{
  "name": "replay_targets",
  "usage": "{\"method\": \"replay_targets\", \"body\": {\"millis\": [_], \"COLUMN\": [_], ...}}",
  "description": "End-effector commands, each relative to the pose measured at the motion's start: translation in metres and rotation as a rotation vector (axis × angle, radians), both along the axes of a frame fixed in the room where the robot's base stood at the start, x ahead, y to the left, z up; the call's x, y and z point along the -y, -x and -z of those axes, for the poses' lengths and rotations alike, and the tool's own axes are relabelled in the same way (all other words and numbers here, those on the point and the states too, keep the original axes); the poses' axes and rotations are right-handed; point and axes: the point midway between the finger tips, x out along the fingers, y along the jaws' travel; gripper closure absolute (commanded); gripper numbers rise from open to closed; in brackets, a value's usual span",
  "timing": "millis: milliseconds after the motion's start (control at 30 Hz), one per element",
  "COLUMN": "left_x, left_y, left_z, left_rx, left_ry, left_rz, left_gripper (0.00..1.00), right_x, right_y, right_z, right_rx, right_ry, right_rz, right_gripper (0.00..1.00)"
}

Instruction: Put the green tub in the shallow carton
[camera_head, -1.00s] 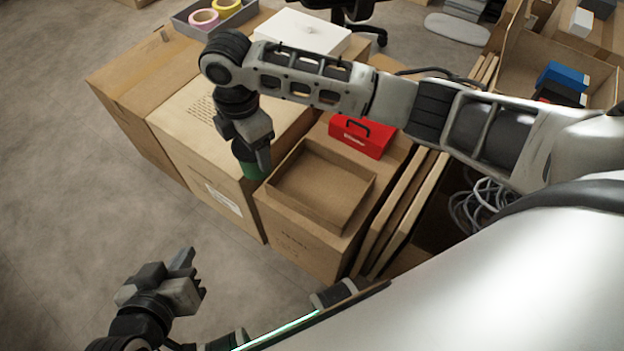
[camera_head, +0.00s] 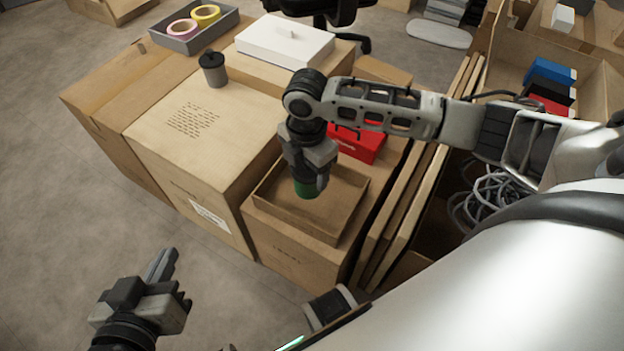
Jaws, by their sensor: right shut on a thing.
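The green tub (camera_head: 304,189) is held in my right gripper (camera_head: 309,180), which points down and is shut on it. The tub is over the shallow carton (camera_head: 345,220), within its outline in the head view. I cannot tell whether the tub touches the carton's floor. The gripper hides the tub's upper part. The shallow carton is open and sits on a larger closed box. My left gripper (camera_head: 172,278) is at the lower left over the floor, away from the boxes; I cannot clearly make out its fingertip gap.
A red toolbox (camera_head: 362,145) stands just behind the shallow carton, partly hidden by my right arm. A dark-lidded grey cup (camera_head: 214,72) stands on the box at left. A grey tray with tape rolls (camera_head: 180,42) and a white case (camera_head: 284,42) are farther back. Flat cardboard panels (camera_head: 412,205) lean at right.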

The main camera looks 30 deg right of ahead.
Motion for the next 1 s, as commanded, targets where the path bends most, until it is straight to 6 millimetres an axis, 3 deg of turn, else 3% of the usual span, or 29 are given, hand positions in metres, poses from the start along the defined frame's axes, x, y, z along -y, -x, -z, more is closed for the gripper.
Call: {"method": "replay_targets", "body": {"millis": [133,300,433,700,733,800,1000], "left_x": [0.002,0.006,0.006,0.005,0.005,0.005,0.005], "left_y": [-0.001,0.000,0.002,0.004,0.004,0.004,0.003], "left_z": [-0.001,-0.006,-0.014,-0.011,-0.010,-0.010,-0.009], "left_rx": [0.020,0.062,0.079,0.068,0.067,0.067,0.066], "left_ry": [0.012,0.035,0.039,0.035,0.034,0.034,0.034], "left_rz": [0.001,0.008,0.013,0.014,0.013,0.013,0.010], "left_gripper": [1.00,1.00,1.00,1.00,1.00,1.00,1.00], "right_x": [0.010,0.008,0.008,0.008,0.008,0.008,0.008], "right_y": [0.003,0.002,0.002,0.002,0.003,0.003,0.003], "right_z": [0.013,0.039,0.039,0.042,0.043,0.043,0.043], "right_rx": [-0.001,0.000,0.002,0.000,0.000,0.000,0.000], "right_ry": [0.002,0.000,0.000,0.001,0.002,0.002,0.002], "right_rz": [0.002,0.001,0.000,0.000,0.000,0.000,0.000], "right_gripper": [0.61,0.61,0.61,0.61,0.29,0.13,0.13]}}
